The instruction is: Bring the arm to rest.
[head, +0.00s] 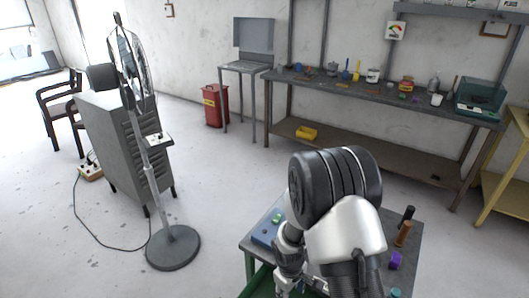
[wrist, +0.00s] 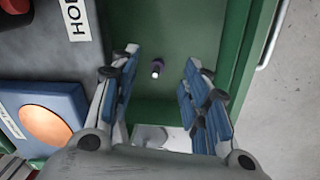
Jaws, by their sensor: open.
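My gripper (wrist: 162,60) is open and empty in the wrist view, its two blue-padded fingers apart. Beyond them is a green tray or drawer (wrist: 195,25). A small dark cylinder with a pale tip (wrist: 157,68) shows between the fingers, apart from them. In the head view my arm stands over the small green-framed table (head: 258,225), and its bulk hides much of the tabletop. The gripper end is low at the bottom edge there and mostly hidden.
A blue block with an orange disc (wrist: 45,125) lies left of my gripper. Orange (head: 403,233) and purple (head: 395,260) items stand on the table's right. A long workbench (head: 340,90), a grey cabinet (head: 110,125) and a round-based stand (head: 173,248) are farther off. Open floor lies between.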

